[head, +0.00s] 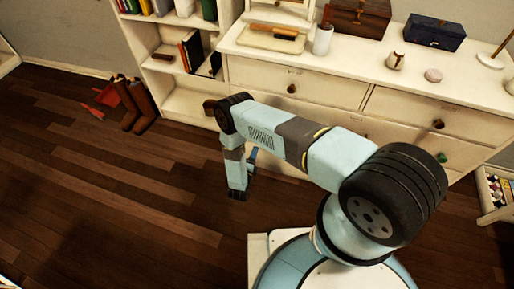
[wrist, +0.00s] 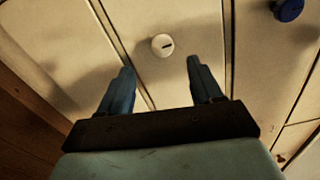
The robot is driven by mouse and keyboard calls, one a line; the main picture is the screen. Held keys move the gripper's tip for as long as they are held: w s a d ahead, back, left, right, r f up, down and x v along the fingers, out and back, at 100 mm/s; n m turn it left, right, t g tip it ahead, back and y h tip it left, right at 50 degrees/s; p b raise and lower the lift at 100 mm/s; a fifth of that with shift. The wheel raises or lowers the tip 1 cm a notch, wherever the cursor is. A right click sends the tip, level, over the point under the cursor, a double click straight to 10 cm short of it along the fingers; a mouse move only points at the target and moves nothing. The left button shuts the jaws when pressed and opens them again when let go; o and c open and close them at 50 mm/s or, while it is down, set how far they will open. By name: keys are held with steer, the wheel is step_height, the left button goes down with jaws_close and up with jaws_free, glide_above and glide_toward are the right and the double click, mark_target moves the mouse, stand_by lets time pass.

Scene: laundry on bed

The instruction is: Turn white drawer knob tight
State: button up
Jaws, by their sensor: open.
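The white knob (wrist: 162,45) is round, with a dark slot across its face. In the wrist view it sits on a cream drawer front, just beyond the fingertips and about midway between them. My gripper (wrist: 160,66) is open and empty, with its two dark blue fingers spread apart and pointing toward the drawer front. The fingers appear apart from the knob; the exact gap in depth cannot be told. In the head view my arm reaches left across the front of the cream dresser (head: 275,75), and the white knob cannot be made out there.
A dark blue knob (wrist: 288,10) is at the upper right in the wrist view. Brown knobs (head: 291,88) and a green knob (head: 442,157) show on the dresser. A bookshelf (head: 185,105) adjoins it. Brown boots (head: 137,105) stand left. The wooden floor at left is mostly clear.

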steer(key=shift+v, duration=2.15)
